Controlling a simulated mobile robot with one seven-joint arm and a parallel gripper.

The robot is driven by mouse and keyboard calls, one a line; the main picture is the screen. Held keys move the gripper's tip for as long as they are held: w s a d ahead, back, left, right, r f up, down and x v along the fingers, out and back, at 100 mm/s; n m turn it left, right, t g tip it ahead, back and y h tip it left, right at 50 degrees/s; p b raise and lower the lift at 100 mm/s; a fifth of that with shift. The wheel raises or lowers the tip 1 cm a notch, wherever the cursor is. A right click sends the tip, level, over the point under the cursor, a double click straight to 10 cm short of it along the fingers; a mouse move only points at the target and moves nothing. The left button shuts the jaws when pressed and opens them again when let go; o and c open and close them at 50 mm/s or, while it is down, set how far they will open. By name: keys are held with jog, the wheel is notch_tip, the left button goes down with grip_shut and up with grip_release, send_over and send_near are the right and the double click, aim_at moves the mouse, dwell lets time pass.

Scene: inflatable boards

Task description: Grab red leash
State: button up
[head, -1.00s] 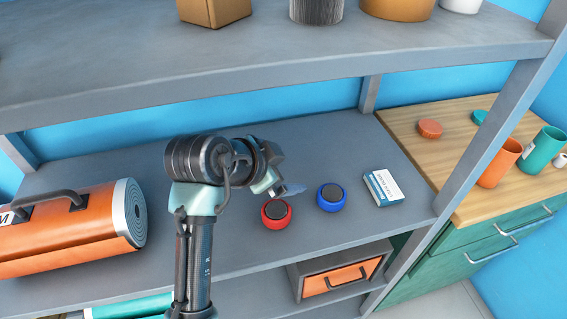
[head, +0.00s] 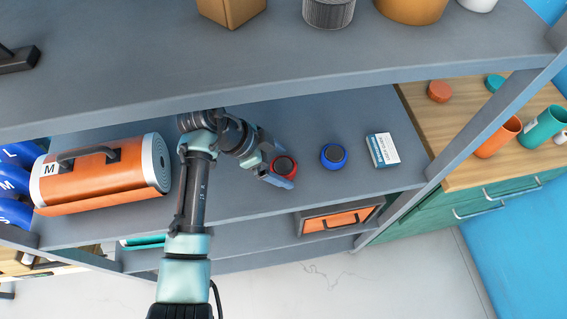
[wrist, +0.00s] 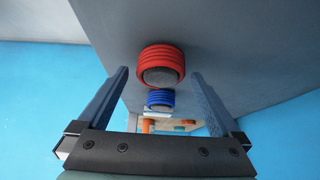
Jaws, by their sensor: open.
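The red leash (head: 285,162) is a coiled red ring with a dark centre, sitting on the middle shelf. It also shows in the wrist view (wrist: 161,56), ahead and roughly centred between the fingers. My gripper (head: 276,169) is at the leash, its fingers partly covering the near left side of the coil. In the wrist view my gripper (wrist: 160,73) is open with nothing held. Whether a finger touches the leash I cannot tell.
A blue coil (head: 334,156) sits just right of the red one, with a white and blue box (head: 382,150) beyond. An orange rolled bag (head: 105,178) marked M lies left. The upper shelf (head: 300,75) overhangs, and a grey post (head: 480,130) stands right.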

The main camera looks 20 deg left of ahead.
jog(key=shift+w+d+f, duration=0.2)
jog(key=shift+d+f, duration=0.15)
jog(key=shift+f, duration=0.2)
jog(key=c, duration=1.4)
jog(key=shift+r, duration=0.15)
